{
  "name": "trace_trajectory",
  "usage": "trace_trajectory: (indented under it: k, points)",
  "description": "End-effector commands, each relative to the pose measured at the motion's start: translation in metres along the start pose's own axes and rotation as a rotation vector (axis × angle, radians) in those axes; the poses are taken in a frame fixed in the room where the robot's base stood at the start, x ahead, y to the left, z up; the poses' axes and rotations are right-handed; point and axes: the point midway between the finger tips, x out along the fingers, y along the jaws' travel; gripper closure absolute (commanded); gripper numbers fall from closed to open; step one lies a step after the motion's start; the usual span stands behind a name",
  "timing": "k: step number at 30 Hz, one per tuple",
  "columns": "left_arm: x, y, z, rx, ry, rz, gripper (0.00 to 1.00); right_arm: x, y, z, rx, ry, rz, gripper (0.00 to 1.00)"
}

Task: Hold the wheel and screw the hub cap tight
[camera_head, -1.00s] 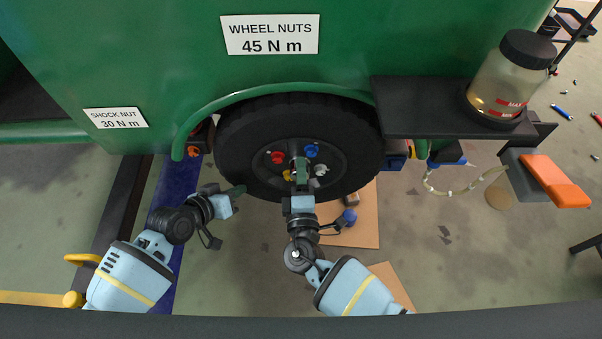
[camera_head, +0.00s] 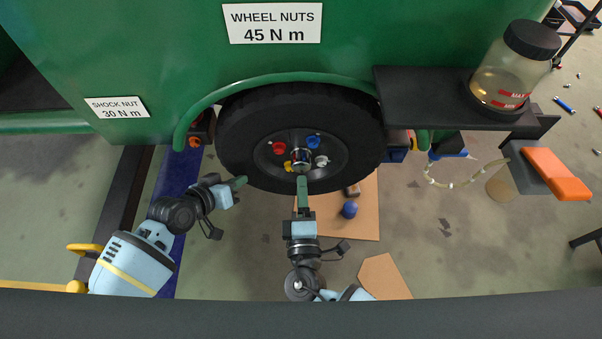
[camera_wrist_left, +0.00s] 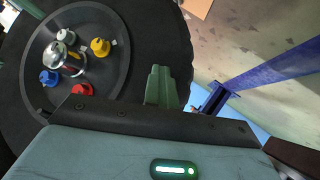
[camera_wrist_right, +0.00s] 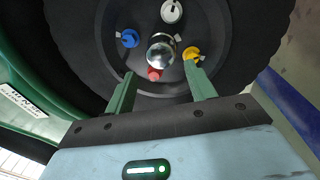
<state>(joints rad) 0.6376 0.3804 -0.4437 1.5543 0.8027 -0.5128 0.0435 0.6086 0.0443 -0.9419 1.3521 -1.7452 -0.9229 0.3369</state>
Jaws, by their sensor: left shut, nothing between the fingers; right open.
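The black wheel (camera_head: 232,150) sits under the green body's arch. The silver, round hub cap (camera_head: 301,160) is at the wheel's centre, and it also shows in the right wrist view (camera_wrist_right: 160,52). Red (camera_head: 279,148), blue (camera_head: 313,141), yellow (camera_head: 288,166) and white (camera_head: 321,161) wheel nuts surround it. My left gripper (camera_head: 241,182) is shut and empty at the tyre's lower left edge; I cannot tell whether it touches. My right gripper (camera_head: 302,179) is open and empty, just below the hub cap. In the right wrist view its fingers (camera_wrist_right: 163,86) stand apart, short of the cap.
A black shelf (camera_head: 425,100) with a fluid jar (camera_head: 510,65) juts out at right. A hose (camera_head: 450,184) and an orange-topped box (camera_head: 555,175) are below it. Cardboard (camera_head: 365,225) with a blue ball-like part (camera_head: 349,210) lies on the floor. A blue beam (camera_head: 180,175) runs at left.

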Motion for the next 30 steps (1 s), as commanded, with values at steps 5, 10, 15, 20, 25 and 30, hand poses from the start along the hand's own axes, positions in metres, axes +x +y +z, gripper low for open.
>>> trace_trajectory:
  k: [5, 10, 15, 20, 25, 30]
  points:
    - [0.0, 0.001, -0.015, 0.006, 0.033, 0.002, 1.0, -0.03, 0.001, -0.001, 0.001, 0.002, 0.0, 0.45]
    - [0.0, 0.001, -0.015, 0.006, 0.033, 0.002, 1.0, -0.045, 0.002, -0.001, 0.001, 0.002, 0.002, 0.45]
    - [0.0, 0.001, -0.015, 0.006, 0.033, 0.002, 1.0, -0.049, 0.002, -0.001, 0.0, 0.002, 0.004, 0.45]
    - [0.0, 0.001, -0.015, 0.006, 0.033, 0.002, 1.0, -0.049, 0.002, -0.001, 0.0, 0.002, 0.003, 0.45]
    - [-0.003, 0.002, -0.014, 0.006, 0.033, 0.002, 1.0, -0.047, 0.005, -0.001, 0.0, 0.002, 0.006, 0.45]
    - [-0.011, 0.006, -0.006, 0.006, 0.031, 0.002, 1.0, -0.044, 0.014, -0.001, 0.0, 0.002, 0.014, 0.45]
